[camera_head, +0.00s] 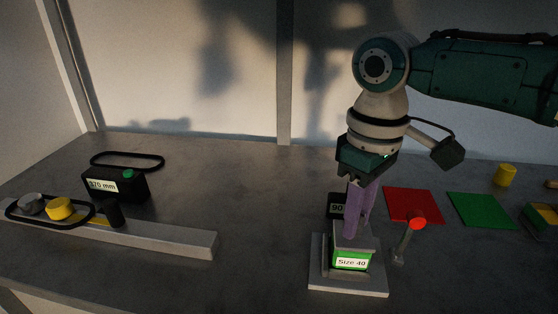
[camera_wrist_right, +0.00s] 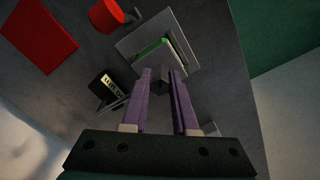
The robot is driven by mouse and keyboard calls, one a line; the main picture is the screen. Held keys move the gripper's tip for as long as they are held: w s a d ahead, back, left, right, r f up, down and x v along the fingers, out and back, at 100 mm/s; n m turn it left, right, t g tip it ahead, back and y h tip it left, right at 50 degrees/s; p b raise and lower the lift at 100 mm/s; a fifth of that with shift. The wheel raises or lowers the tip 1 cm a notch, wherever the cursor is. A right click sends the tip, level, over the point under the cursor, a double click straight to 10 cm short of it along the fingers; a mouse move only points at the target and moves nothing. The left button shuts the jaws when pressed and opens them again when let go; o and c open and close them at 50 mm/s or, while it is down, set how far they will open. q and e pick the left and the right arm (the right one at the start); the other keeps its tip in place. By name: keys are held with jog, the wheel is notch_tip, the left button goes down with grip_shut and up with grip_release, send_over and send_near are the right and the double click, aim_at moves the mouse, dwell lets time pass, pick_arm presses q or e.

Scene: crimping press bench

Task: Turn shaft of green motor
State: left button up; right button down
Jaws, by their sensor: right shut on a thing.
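The green motor (camera_head: 352,261) stands on a light grey base plate (camera_head: 348,289) at the front right of the bench, with a "Size 40" label on its front. It also shows in the right wrist view (camera_wrist_right: 152,50). My right gripper (camera_head: 355,232) points down at the top of the motor. Its purple fingers are shut on the dark grey shaft (camera_wrist_right: 160,78), which shows between the fingertips in the right wrist view. In the head view the fingers hide the shaft. My left gripper is not in view.
A red-topped lever (camera_head: 417,221) stands close to the right of the motor. A black block marked "90" (camera_head: 337,206) is behind it. Red (camera_head: 413,204) and green (camera_head: 480,210) mats lie right. A grey rail (camera_head: 180,241) with pulleys and a black "370 mm" box (camera_head: 118,185) is left.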

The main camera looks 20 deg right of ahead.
jog(key=shift+n+p, duration=0.7)
jog(key=shift+n, duration=1)
jog(key=c, duration=0.7)
grip_release()
notch_tip(320, 180, up, 10)
jog(key=shift+p, duration=0.4)
